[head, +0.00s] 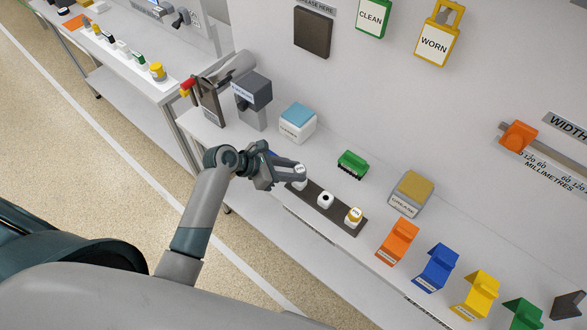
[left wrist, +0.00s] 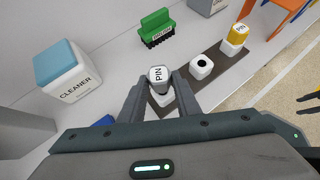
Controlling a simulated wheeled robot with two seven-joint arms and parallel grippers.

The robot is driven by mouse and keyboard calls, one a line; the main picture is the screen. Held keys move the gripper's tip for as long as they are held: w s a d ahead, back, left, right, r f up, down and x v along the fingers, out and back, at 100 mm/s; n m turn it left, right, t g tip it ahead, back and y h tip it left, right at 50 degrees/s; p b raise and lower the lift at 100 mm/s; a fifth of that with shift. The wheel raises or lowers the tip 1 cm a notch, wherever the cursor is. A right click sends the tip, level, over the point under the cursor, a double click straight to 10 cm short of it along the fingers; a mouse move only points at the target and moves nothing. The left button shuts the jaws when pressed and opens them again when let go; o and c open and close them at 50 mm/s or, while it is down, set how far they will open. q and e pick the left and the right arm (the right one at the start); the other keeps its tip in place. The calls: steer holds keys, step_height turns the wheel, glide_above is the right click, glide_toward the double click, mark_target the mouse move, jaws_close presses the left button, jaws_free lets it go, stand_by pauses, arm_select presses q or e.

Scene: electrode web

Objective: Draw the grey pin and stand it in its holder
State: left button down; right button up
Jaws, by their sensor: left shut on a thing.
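My left gripper (head: 290,176) is shut on a pin with a white cap marked PIN (head: 299,169); it also shows between the fingertips in the left wrist view (left wrist: 159,77). The pin is upright, its lower part partly hidden by the fingers. A white block (left wrist: 164,99) shows just below it; I cannot tell whether the pin is in it or above it. On the dark strip (head: 341,215) beside it is an empty white holder with a dark hole (head: 325,200). A yellow pin (head: 355,214) stands in a white block at the strip's far end.
A green brush (head: 351,163), a blue-topped cleaner block (head: 298,122) and a grease pad (head: 411,194) stand behind the strip. Orange (head: 398,241) and blue (head: 436,268) holders stand right of it. A dark pronged shape (left wrist: 309,104), unclear, is at the wrist view's right edge.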

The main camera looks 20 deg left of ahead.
arm_select(q)
steer(key=shift+f, duration=1.45)
steer(key=c, duration=1.3)
jaws_free()
steer(key=shift+o, duration=0.2)
steer(key=b+v, duration=0.4)
steer(key=v, duration=1.3)
steer(key=shift+a, duration=0.2)
steer(key=shift+s, duration=0.15)
